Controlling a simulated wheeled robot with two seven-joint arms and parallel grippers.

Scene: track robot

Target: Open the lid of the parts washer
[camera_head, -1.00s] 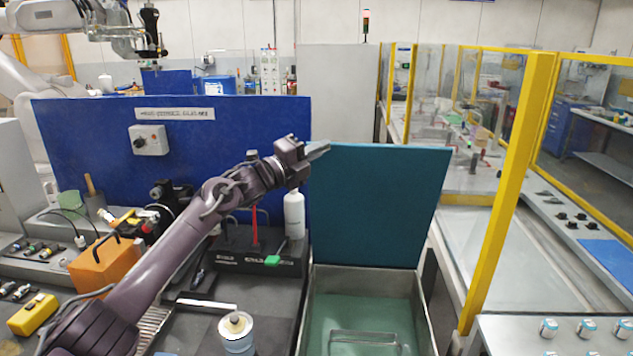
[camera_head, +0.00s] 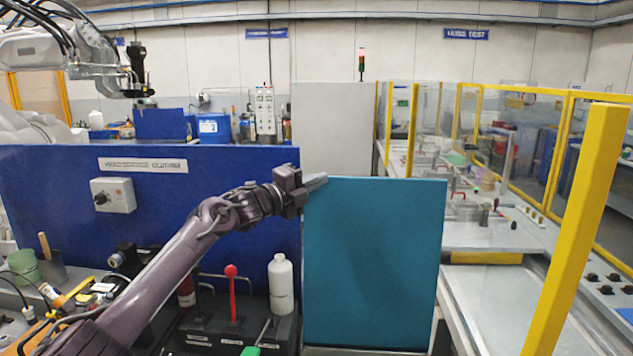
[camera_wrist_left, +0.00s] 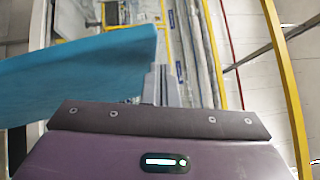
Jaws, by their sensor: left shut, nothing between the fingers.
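The parts washer's lid (camera_head: 375,265) is a flat teal panel standing upright, facing me in the head view. In the left wrist view the lid (camera_wrist_left: 80,78) fills the left side as a blue-teal sheet. My left gripper (camera_head: 316,182) is at the lid's upper left corner, its fingers shut and empty, pointing right along the top edge. The fingers (camera_wrist_left: 162,85) show beside the lid's edge in the left wrist view; I cannot tell whether they touch it. The washer's basin is out of view below the lid. My right gripper is not in view.
A blue panel (camera_head: 240,225) with a grey switch box (camera_head: 113,195) stands behind my left arm. A white bottle (camera_head: 281,285) and a red-knobbed lever (camera_head: 232,295) are left of the lid. A yellow post (camera_head: 575,235) and fenced benches lie to the right.

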